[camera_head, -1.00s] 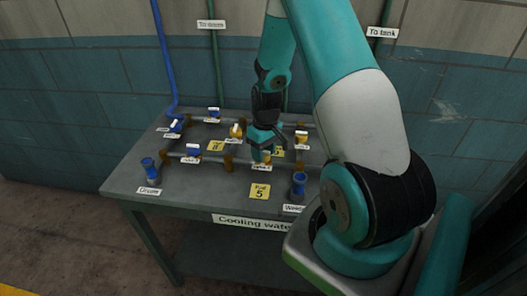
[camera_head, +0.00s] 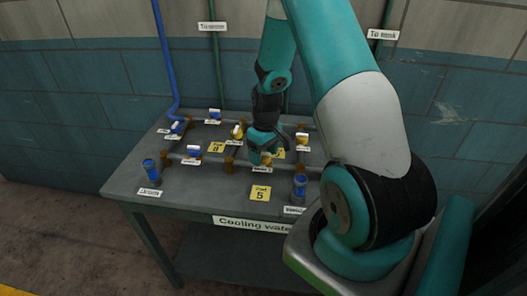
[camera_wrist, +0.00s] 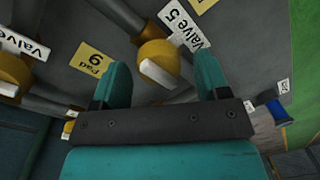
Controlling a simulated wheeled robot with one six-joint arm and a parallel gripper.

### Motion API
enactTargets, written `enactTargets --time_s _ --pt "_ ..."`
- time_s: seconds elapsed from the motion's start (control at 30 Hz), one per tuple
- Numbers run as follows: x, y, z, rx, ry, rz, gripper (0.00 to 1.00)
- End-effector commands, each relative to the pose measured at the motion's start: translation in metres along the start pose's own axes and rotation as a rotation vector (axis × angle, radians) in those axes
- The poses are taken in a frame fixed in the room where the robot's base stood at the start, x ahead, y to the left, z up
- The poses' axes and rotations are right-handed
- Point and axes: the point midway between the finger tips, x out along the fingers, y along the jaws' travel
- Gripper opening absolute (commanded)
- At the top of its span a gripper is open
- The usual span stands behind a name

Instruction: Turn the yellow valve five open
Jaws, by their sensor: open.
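The yellow valve five (camera_wrist: 158,60) shows in the wrist view as a round yellow body with a pale handle bar across it, beside a white label (camera_wrist: 183,27) reading "Valve 5". My gripper (camera_wrist: 160,82) is open, and its two teal fingers stand to either side of the valve in that view. I cannot tell whether either finger touches the handle. In the head view my gripper (camera_head: 263,153) is low over the table, and valve five (camera_head: 266,159) is mostly hidden behind it.
The grey table (camera_head: 210,190) carries pipes and several other blue and yellow valves. Another yellow valve (camera_wrist: 12,72) is at the left of the wrist view. A yellow pad 5 card (camera_head: 260,193) lies near the front edge.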

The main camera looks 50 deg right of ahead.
Motion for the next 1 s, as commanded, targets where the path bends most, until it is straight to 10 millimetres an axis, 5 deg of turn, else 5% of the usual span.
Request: enactTargets --time_s 0.27,0.7,1.0 --pt "-0.026 0.001 -0.001 0.001 0.004 0.003 0.69" --pt "-0.135 0.000 -0.001 0.000 0.006 0.003 0.69" --pt "-0.172 -0.001 0.000 0.000 0.001 0.000 0.69"
